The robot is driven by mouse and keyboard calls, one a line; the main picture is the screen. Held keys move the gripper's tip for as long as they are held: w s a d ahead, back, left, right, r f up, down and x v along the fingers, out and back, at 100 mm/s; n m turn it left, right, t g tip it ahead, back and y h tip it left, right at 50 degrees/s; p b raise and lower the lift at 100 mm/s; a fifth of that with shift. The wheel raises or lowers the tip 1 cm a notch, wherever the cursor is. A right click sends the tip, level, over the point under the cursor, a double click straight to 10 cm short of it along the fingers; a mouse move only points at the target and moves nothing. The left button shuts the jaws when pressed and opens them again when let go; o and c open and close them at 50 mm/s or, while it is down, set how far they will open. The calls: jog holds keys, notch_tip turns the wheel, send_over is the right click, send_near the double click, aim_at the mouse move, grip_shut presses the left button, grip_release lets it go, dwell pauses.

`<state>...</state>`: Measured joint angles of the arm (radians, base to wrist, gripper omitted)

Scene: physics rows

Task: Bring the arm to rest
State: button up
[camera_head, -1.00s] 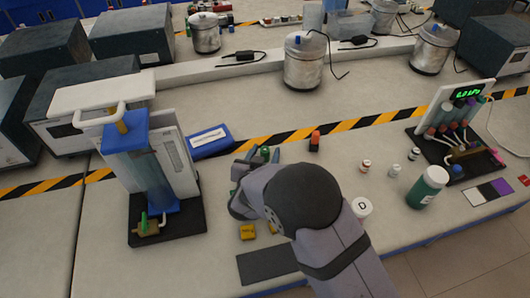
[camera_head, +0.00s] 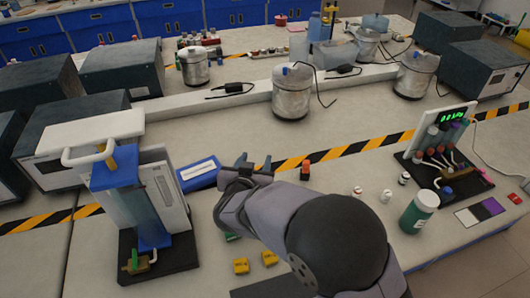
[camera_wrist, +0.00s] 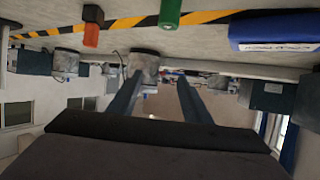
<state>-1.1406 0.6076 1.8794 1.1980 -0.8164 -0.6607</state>
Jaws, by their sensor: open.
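My gripper (camera_head: 254,165) is at the end of my raised arm, near the middle of the bench in the head view. Its two fingers are apart and point away toward the back of the bench. In the wrist view my gripper (camera_wrist: 158,84) shows both dark fingers spread, with nothing between them. The wrist picture is upside down, with the bench surface along its top. My arm hides part of the bench front.
A blue box (camera_head: 198,173) lies left of my gripper, and a small orange-red block (camera_head: 305,170) stands to its right. A clear-tank apparatus (camera_head: 122,200) stands at left. A green-labelled bottle (camera_head: 418,213), small vials and a tube rack with display (camera_head: 440,150) are at right. Yellow blocks (camera_head: 241,266) lie near the front.

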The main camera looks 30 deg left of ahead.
jog(key=w+d+r+g+p, duration=0.15)
jog(key=d+g+p, duration=0.35)
jog(key=d, duration=1.7)
jog(key=s+d+f+m+g+h+p, duration=0.1)
jog(key=s+d+g, duration=0.7)
jog(key=s+d, duration=1)
jog(key=d+m+h+p, duration=0.1)
jog(key=d+m+h, duration=0.1)
jog(key=d+h, duration=0.1)
jog(key=shift+s+d+m, duration=0.3)
jog(key=shift+s+d, duration=0.1)
jog(key=shift+d, duration=0.4)
